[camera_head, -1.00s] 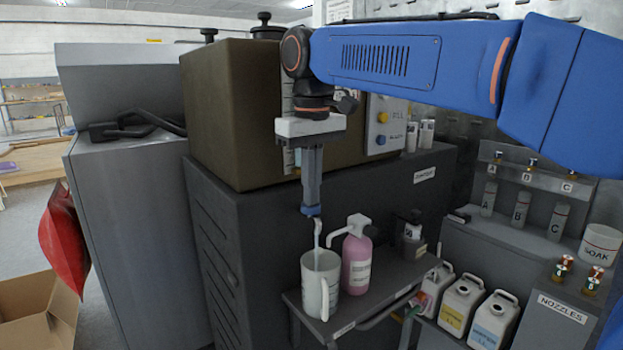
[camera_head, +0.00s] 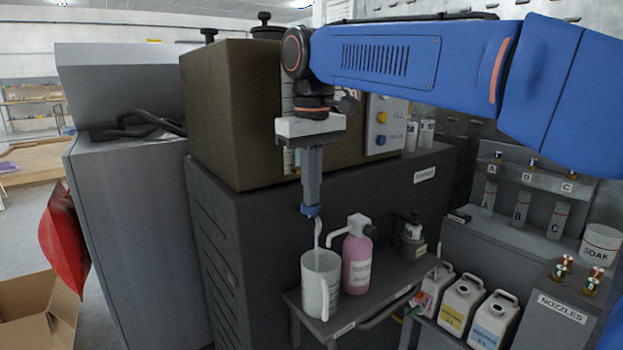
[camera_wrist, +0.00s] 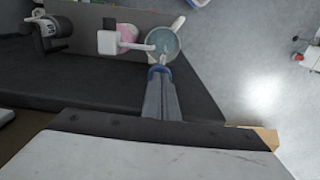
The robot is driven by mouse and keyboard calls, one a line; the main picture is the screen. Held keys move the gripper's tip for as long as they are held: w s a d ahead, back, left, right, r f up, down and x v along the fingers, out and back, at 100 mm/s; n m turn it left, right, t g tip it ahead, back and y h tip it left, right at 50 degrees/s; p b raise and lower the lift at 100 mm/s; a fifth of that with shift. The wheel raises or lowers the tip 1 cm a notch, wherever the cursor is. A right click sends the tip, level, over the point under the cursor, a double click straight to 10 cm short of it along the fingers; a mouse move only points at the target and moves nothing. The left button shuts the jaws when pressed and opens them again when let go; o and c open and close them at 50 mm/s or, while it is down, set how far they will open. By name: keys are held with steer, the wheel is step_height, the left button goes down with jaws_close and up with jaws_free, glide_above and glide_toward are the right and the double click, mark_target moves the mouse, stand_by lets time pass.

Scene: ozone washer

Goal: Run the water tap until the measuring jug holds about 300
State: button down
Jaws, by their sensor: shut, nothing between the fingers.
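The measuring jug (camera_head: 321,290) is a pale translucent jug standing upright on the small grey shelf (camera_head: 362,317). My gripper (camera_head: 311,203) is shut and empty, pointing down just above the jug. A blue piece (camera_head: 311,210), perhaps the tap's lever, is at my fingertips; the tap body is mostly hidden behind them. A thin pale stream (camera_head: 318,236) runs down from there into the jug's mouth. In the wrist view, bluish water shows inside the jug (camera_wrist: 176,50), beyond my fingertips (camera_wrist: 160,76). I cannot read the level against any marks.
A dark dispenser (camera_head: 411,238) stands farther right. White canisters (camera_head: 461,303) are lower right. The dark cabinet (camera_head: 245,240) is close behind my gripper.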

steer(key=shift+f, duration=0.3)
stand_by(0.5)
steer(key=shift+r, duration=0.55)
step_height(320, 180, up, 14)
steer(key=shift+s+f, duration=0.2)
steer(key=shift+f, duration=0.05)
steer(key=s+d+f+m+t, duration=0.1)
steer(key=s+d+f+m, duration=0.15)
steer(key=d+f, duration=0.5)
steer(key=s+d+f+m+t, duration=0.1)
steer(key=s+d+f, duration=0.3)
steer(key=d+f, duration=0.35)
steer(key=s+d+f+m, duration=0.1)
steer(key=s+d+f, duration=0.2)
steer(key=f, duration=0.5)
steer(key=s+d+f+m+t, duration=0.1)
steer(key=s+d+f, duration=0.3)
steer(key=s+f, duration=0.2)
steer(key=s+d+f+m+t, duration=0.1)
steer(key=s+d+f, duration=0.2)
steer(key=f, duration=0.7)
steer(key=shift+s+d+f, duration=0.2)
steer(key=shift+s+f, duration=0.05)
steer(key=shift+s, duration=0.45)
steer(key=shift+r, duration=0.1)
